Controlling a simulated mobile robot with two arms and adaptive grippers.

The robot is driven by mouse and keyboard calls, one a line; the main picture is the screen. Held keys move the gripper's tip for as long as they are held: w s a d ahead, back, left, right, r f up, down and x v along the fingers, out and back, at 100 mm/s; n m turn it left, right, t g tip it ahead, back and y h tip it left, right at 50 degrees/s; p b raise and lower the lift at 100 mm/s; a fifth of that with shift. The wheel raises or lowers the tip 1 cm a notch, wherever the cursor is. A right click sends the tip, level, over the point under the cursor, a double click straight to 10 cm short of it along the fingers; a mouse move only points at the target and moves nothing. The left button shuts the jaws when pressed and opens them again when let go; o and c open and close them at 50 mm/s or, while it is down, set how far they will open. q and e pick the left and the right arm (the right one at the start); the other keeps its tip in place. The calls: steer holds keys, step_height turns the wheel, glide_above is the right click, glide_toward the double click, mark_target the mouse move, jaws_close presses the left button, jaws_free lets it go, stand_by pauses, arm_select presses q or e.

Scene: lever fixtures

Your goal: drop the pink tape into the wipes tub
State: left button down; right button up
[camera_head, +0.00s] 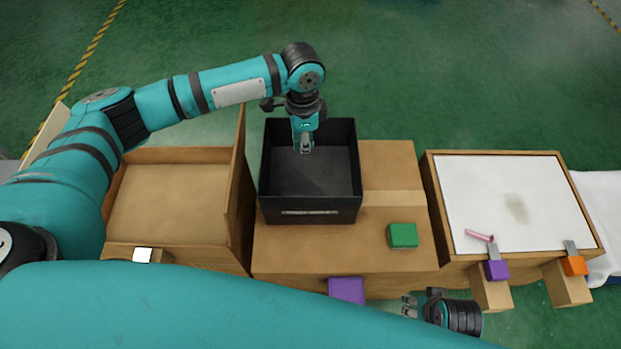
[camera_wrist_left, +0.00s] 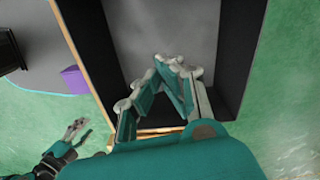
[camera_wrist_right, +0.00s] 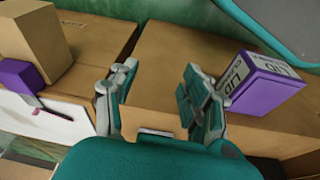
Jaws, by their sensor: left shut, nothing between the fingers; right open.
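A small pink stick-like thing (camera_head: 480,236) lies on the white-topped box at right; I cannot tell whether it is the pink tape. No tub marked as wipes is readable. An open black box (camera_head: 311,215) stands in the middle, with unreadable lettering on its front. My left gripper (camera_head: 306,147) is shut and empty, pointing down over the black box's inside; it also shows in the left wrist view (camera_wrist_left: 180,65). My right gripper (camera_head: 410,306) is open and empty near the front edge, left of the white-topped box; its spread fingers show in the right wrist view (camera_wrist_right: 155,90).
A purple block (camera_head: 346,290), lettered LID in the right wrist view (camera_wrist_right: 262,85), is at the bench front. A green block (camera_head: 403,235) sits on the bench. Purple (camera_head: 497,270) and orange (camera_head: 574,265) lever handles project at right. An open wooden box (camera_head: 170,200) is left.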

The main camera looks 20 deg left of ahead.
steer(key=w+b+v, duration=0.1)
steer(key=b+v, duration=0.3)
steer(key=v, duration=0.6)
arm_select(q)
steer(key=shift+f+b, duration=1.25)
steer(key=shift+f, duration=0.95)
arm_select(e)
steer(key=w+a+r+t+y, duration=0.1)
steer(key=w+a+r+t, duration=0.1)
steer(key=w+t, duration=0.3)
steer(key=shift+w+a, duration=0.2)
steer(key=shift+w, duration=1.45)
arm_select(q)
steer(key=c, duration=2.1)
jaws_free()
steer(key=o, duration=0.5)
steer(key=shift+o, duration=0.2)
step_height(320, 180, up, 12)
steer(key=shift+s+f, duration=0.1)
arm_select(e)
steer(key=shift+s+f, duration=0.1)
steer(key=shift+s, duration=0.05)
